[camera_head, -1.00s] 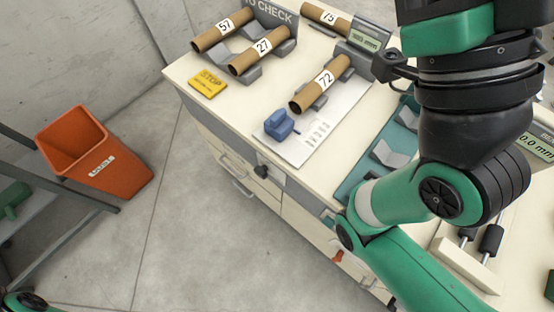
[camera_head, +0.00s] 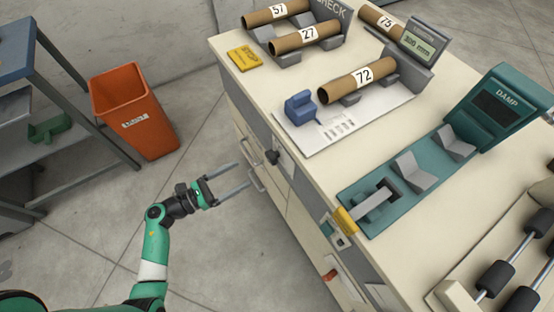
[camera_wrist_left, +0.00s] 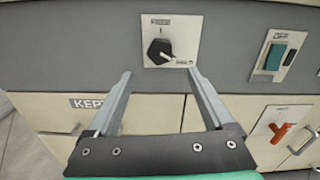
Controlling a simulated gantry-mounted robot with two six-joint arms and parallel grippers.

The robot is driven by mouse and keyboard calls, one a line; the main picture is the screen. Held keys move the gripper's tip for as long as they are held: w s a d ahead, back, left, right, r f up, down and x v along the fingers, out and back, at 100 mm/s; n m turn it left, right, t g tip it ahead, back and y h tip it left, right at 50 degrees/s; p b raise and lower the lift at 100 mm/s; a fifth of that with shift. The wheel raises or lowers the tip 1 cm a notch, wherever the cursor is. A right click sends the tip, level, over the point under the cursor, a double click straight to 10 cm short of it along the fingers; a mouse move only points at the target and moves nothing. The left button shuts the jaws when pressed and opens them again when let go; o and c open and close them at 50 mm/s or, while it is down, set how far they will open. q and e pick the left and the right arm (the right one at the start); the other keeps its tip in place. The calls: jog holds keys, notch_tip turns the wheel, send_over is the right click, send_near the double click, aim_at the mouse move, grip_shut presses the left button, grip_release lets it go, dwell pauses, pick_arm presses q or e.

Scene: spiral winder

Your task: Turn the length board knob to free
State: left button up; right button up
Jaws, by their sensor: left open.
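A black knob (camera_head: 272,157) is on the cabinet's front face, below the length board (camera_head: 372,120). In the left wrist view the knob (camera_wrist_left: 159,50) sits on a pale square plate (camera_wrist_left: 183,30) with small markings; its lettering is too small to read, and I cannot tell its setting surely. My left gripper (camera_head: 243,175) is open and empty, its fingers pointing at the cabinet front. In the wrist view the knob lies between and beyond the fingertips (camera_wrist_left: 160,74), apart from them. My right gripper is not in view.
The board holds a tube marked 72 (camera_head: 358,78) and a blue block (camera_head: 300,107). A teal DAMP unit (camera_head: 425,178) stands to its right. A drawer handle (camera_head: 256,180) is below the knob. An orange bin (camera_head: 134,112) stands left; the floor between is clear.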

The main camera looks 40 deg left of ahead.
aim_at(268, 159)
pick_arm(q)
jog(key=b+x, duration=0.2)
jog(key=x, duration=0.8)
jog(key=shift+b, duration=0.3)
jog(key=shift+w+d, duration=0.2)
jog(key=shift+w, duration=0.3)
jog(key=shift+c, duration=0.3)
grip_shut()
jog(key=shift+r, duration=0.1)
